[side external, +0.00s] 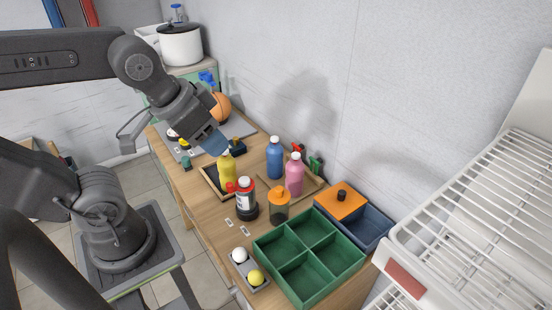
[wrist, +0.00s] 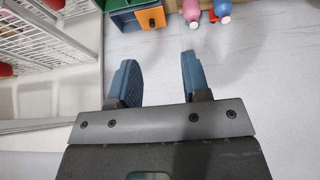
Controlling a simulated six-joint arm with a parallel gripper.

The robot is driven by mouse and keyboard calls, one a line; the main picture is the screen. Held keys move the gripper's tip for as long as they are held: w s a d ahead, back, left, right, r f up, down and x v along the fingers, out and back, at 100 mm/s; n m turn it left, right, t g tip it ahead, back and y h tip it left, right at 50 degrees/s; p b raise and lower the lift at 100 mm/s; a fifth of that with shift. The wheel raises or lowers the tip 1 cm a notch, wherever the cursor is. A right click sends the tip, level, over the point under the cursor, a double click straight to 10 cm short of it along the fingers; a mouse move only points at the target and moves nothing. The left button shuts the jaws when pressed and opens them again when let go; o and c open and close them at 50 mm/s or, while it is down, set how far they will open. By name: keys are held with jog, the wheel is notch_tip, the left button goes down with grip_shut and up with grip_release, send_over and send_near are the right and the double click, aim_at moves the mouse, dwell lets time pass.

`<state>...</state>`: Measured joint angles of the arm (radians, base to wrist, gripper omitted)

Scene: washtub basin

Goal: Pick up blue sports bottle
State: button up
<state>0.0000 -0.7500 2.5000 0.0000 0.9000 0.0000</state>
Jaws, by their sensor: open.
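The blue sports bottle (side external: 275,158) stands upright on the wooden table in the side external view, close to the wall, with a white cap. My gripper (side external: 213,143) is above and left of it in that view, tilted downward and apart from it. In the wrist view the two blue fingers of my gripper (wrist: 157,75) are spread with nothing between them.
A pink bottle (side external: 294,175) stands just right of the blue one. A yellow bottle (side external: 227,174), a dark red-capped bottle (side external: 247,200) and an orange-lidded jar (side external: 279,204) stand nearby. A green divided tray (side external: 309,256) and a blue bin (side external: 367,230) lie right. The wall is close behind.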

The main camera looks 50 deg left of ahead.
jog(key=o, duration=0.8)
jog(key=n+g+y, duration=0.2)
jog(key=n+y, duration=0.1)
jog(key=n, duration=0.6)
send_over(275, 138)
jog(key=s+d, duration=0.4)
notch_tip(275, 138, down, 12)
jog(key=r, duration=0.1)
jog(key=x, duration=0.9)
jog(key=shift+a, duration=0.3)
jog(key=shift+x, duration=2.85)
